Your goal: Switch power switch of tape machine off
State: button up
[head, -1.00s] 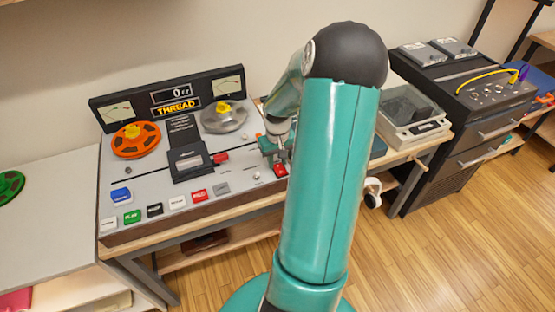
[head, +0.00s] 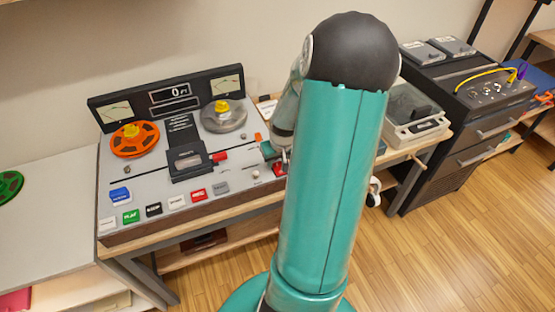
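The tape machine (head: 140,200) stands on a wooden bench, with an orange reel (head: 135,140) at its left and a grey reel (head: 224,116) at its right. A row of coloured buttons (head: 176,202) runs along its front. A red part (head: 280,169), possibly the power switch, shows at the machine's right end. My gripper (head: 274,152) is at that end, just above or against the red part. My arm hides most of the gripper, so its fingers and any contact cannot be made out. The display (head: 172,92) reads "0" with unclear small letters; the panel below it is dark.
A turntable-like unit (head: 415,118) stands right of my arm. Further right is a dark cabinet (head: 465,120) with knobs and a yellow cable. A light table (head: 50,215) with a green reel (head: 10,186) is at left. Wooden floor lies open at right front.

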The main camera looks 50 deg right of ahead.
aim_at(281, 174)
jog(key=shift+o, duration=1.3)
jog(key=shift+r, duration=0.15)
jog(key=v, duration=1.3)
jog(key=shift+r, duration=0.3)
